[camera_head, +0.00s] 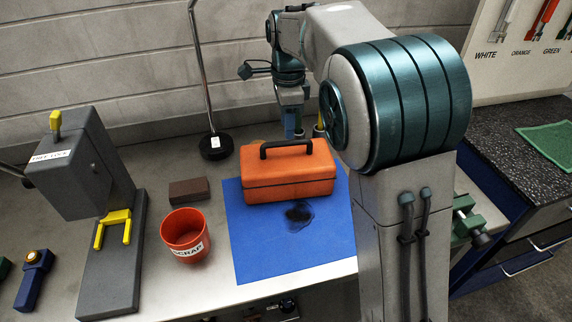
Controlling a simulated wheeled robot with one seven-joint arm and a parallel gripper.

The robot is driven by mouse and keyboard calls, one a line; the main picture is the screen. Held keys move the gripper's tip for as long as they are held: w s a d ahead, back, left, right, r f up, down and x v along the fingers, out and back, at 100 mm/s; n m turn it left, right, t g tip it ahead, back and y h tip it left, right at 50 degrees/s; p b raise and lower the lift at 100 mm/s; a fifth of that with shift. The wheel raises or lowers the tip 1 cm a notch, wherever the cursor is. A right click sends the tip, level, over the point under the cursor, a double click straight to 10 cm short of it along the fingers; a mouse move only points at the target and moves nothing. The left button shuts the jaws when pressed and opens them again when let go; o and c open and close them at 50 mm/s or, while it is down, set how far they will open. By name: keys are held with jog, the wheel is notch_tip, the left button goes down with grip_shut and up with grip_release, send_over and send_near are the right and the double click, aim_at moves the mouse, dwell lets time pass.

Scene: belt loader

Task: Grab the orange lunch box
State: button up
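The orange lunch box (290,180) has a black carry handle (287,147) on top, standing up. It sits on the back part of a blue mat (265,262) on the grey workbench. My gripper (298,132) points downward just behind the box's back edge, near the right end of the handle. No contact with the handle shows. The fingertips are small and partly hidden by the box and my arm, so I cannot tell how far apart they are.
A red scrap bin (180,238) and a brown block (189,190) stand left of the mat. A grey press with yellow parts (85,175) is further left. A lamp base (215,147) stands behind. A dark stain (299,214) lies before the box. A green vise (468,222) is right.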

aim_at(286, 143)
jog(key=shift+w+a+f, duration=0.1)
jog(key=shift+w+f, duration=0.05)
jog(key=shift+f, duration=0.2)
jog(key=f, duration=0.4)
jog(key=f+p, duration=0.1)
jog(key=f, duration=0.2)
jog(key=shift+w, duration=0.25)
grip_shut()
jog(key=shift+r, duration=0.15)
dwell(0.7)
